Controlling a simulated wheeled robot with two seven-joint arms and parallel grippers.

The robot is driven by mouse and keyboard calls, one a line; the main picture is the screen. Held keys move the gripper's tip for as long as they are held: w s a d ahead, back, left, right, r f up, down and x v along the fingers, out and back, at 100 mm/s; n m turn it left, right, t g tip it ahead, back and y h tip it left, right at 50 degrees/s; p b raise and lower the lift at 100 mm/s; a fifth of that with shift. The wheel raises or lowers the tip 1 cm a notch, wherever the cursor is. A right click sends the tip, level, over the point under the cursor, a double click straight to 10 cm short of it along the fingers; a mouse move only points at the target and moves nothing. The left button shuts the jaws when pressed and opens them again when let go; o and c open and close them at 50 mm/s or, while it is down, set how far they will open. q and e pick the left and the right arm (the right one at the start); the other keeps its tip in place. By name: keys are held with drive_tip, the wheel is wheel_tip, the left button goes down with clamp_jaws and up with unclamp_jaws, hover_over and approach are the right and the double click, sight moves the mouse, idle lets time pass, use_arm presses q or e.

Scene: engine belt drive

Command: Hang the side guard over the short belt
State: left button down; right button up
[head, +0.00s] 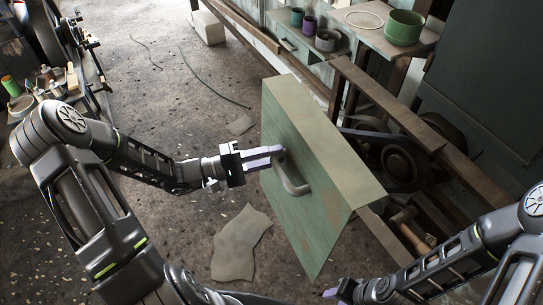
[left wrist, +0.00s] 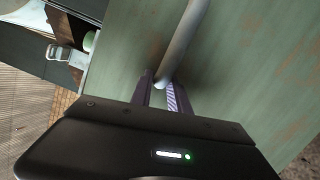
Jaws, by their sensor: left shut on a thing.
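The side guard (head: 310,215) is a green sheet-metal panel with a bent top flange and a grey bar handle (head: 294,184). My left gripper (head: 280,155) is shut on the handle and holds the guard tilted in front of the machine. In the left wrist view, the fingers (left wrist: 164,92) close around the handle (left wrist: 185,40), with the green panel (left wrist: 245,60) behind. Dark pulleys (head: 403,164) and part of a dark belt (head: 380,135) show right of the guard; the guard hides the rest. My right gripper (head: 335,292) is low at the bottom edge, apart from the guard; its jaws are unclear.
A rusty beam (head: 395,107) runs along the machine above the pulleys. A bench (head: 345,48) behind carries pots and a green bowl (head: 404,27). Flat sheets (head: 240,243) lie on the floor. A cluttered stand is at left; the floor between is mostly clear.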

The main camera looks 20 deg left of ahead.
sight(281, 143)
use_arm(q)
drive_tip(key=shift+w+d+f+b, duration=0.1)
drive_tip(key=shift+w+d+b, duration=0.05)
drive_tip(key=shift+w+b, duration=0.2)
drive_tip(key=shift+n+t, duration=0.4)
drive_tip(key=shift+t, duration=0.2)
drive_tip(key=w+b, duration=0.2)
drive_tip(key=w, duration=0.2)
drive_tip(key=shift+w+d+r+b, duration=0.2)
drive_tip(key=shift+w+d+b, duration=0.1)
drive_tip(key=shift+b, duration=0.1)
drive_tip(key=shift+w+r+y, duration=0.3)
drive_tip(key=shift+w+r, duration=0.05)
drive_tip(key=shift+w, duration=0.1)
